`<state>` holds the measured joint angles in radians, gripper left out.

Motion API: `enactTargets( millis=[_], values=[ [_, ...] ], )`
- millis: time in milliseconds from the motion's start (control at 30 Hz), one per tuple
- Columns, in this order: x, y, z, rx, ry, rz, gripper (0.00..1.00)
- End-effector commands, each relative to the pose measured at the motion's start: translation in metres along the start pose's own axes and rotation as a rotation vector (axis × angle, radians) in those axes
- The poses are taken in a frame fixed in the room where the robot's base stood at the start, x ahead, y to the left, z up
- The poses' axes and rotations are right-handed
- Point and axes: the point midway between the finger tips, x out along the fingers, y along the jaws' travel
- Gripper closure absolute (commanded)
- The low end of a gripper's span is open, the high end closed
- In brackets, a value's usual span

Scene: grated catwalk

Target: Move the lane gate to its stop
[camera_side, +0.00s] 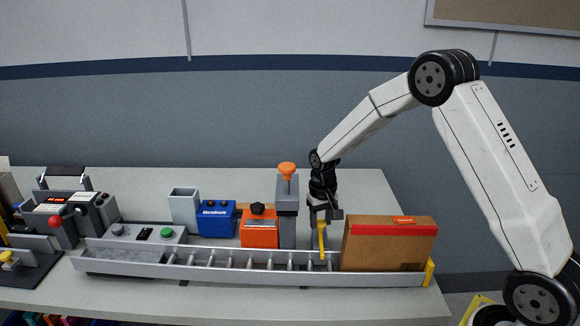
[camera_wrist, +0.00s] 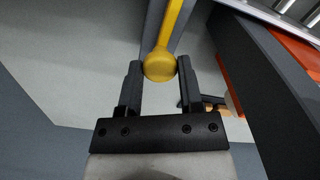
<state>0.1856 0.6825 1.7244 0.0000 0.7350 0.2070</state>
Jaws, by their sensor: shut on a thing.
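The lane gate is a yellow bar (camera_side: 322,240) standing over the roller lane (camera_side: 250,273), just left of a cardboard box. In the wrist view the yellow bar (camera_wrist: 171,25) ends in a round yellow knob (camera_wrist: 159,67). My gripper (camera_side: 324,215) reaches down to the gate's upper end from behind the lane. In the wrist view the two dark jaws of my gripper (camera_wrist: 160,72) are shut on the knob, one on each side. The gate's stop cannot be made out for certain.
The cardboard box (camera_side: 385,248) with a red band stands on the lane's right part. A yellow piece (camera_side: 429,272) sits at the lane's right end. Behind the lane, left of my gripper, stand a grey post with an orange knob (camera_side: 287,170), an orange box (camera_side: 259,230) and a blue box (camera_side: 216,220).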

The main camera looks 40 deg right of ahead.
Motion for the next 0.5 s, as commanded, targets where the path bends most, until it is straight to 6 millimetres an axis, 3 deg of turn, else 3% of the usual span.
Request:
enactTargets(
  millis=[500],
  values=[
    [-0.001,-0.014,0.033,0.0,0.0,0.0,1.0]
  ],
)
